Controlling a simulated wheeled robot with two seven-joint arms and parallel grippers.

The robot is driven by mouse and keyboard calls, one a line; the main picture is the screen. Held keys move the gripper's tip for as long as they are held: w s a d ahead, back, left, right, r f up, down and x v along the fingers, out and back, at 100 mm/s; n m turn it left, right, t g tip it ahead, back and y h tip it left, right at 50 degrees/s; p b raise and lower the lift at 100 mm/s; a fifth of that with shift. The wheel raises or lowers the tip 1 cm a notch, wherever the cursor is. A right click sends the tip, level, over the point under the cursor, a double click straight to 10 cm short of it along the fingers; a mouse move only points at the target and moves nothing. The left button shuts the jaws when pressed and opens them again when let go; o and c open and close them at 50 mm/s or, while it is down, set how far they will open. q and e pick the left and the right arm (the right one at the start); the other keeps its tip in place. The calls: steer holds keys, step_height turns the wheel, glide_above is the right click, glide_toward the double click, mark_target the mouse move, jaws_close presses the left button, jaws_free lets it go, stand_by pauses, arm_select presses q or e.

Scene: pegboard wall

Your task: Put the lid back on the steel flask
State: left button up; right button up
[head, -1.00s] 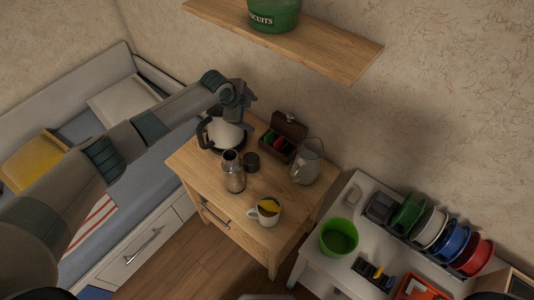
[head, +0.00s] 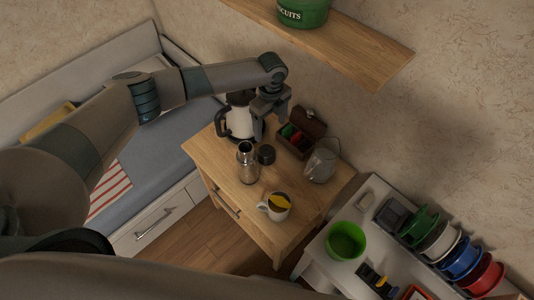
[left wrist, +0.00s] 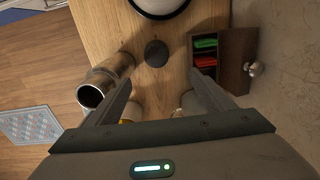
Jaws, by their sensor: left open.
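The steel flask (head: 248,165) stands upright and open-topped on the wooden cabinet. It also shows at the left in the left wrist view (left wrist: 112,72), with its dark mouth visible. The lid, a small dark round cap (head: 266,154), lies on the cabinet top just to the right of the flask. In the left wrist view the lid (left wrist: 157,53) is beyond and between my fingers. My left gripper (head: 268,119) is open and empty, above the cabinet behind the lid. It also shows in the left wrist view (left wrist: 160,88). My right gripper is out of view.
A white-and-dark jug (head: 239,123) stands behind the flask. An open wooden box (head: 310,124) with coloured contents and a glass jar (head: 320,165) are to the right. A white mug (head: 279,211) stands in front. A shelf (head: 340,43) overhangs the back wall.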

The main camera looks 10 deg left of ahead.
mark_target(266, 151)
arm_select(q)
step_height(266, 151, down, 12)
steer(key=b, duration=0.9)
steer(key=shift+a+b, duration=0.1)
steer(key=shift+b, duration=0.2)
steer(key=f+b, duration=0.1)
steer(key=f, duration=0.1)
steer(key=a+f+b, duration=0.1)
steer(key=f+b, duration=0.1)
steer(key=shift+a, duration=0.1)
steer(key=shift+f+b, duration=0.55)
steer(key=shift+f, duration=0.1)
steer(key=c, duration=1.1)
